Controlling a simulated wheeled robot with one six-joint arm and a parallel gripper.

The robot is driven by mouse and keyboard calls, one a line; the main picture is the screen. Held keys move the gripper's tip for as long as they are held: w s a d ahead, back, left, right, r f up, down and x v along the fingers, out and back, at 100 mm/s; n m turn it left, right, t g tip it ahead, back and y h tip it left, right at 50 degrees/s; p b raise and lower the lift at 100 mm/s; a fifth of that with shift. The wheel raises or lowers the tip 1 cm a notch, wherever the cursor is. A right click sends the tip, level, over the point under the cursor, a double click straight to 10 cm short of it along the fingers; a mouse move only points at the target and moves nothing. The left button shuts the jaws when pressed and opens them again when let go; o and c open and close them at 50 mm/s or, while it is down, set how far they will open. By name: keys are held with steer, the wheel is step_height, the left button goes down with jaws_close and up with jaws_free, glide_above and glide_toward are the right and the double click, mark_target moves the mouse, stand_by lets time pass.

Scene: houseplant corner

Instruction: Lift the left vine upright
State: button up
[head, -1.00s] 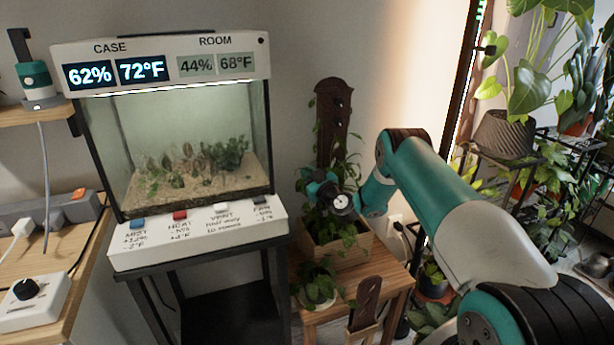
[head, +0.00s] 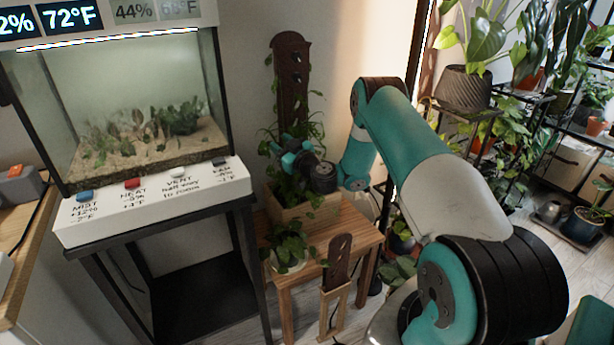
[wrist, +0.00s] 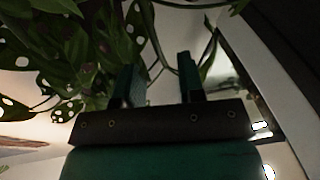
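A wooden planter box (head: 318,222) stands on a small wooden table. A dark brown board (head: 291,75) with pegs rises behind it. Leafy green vines (head: 285,190) grow from the box, with stems along both sides of the board; I cannot tell clearly which is the left vine. My gripper (head: 284,150) is among the leaves in front of the board's lower part and hides some of them. In the wrist view my gripper (wrist: 160,75) has its two fingers apart. Spotted leaves (wrist: 105,45) and thin stems are close to the fingers; I cannot tell whether any stem lies between them.
A small potted plant (head: 290,248) and a smaller brown board on a wooden stand (head: 337,262) are at the table's front. A glass plant case (head: 140,110) on a black stand is to the left. Plant shelves (head: 520,110) fill the right.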

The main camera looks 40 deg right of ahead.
steer(key=s+f+b, duration=0.1)
steer(key=s+b, duration=1)
steer(key=b, duration=1)
steer(key=shift+s+d+f, duration=0.25)
steer(key=shift+s+f, duration=0.05)
steer(key=shift+s, duration=0.05)
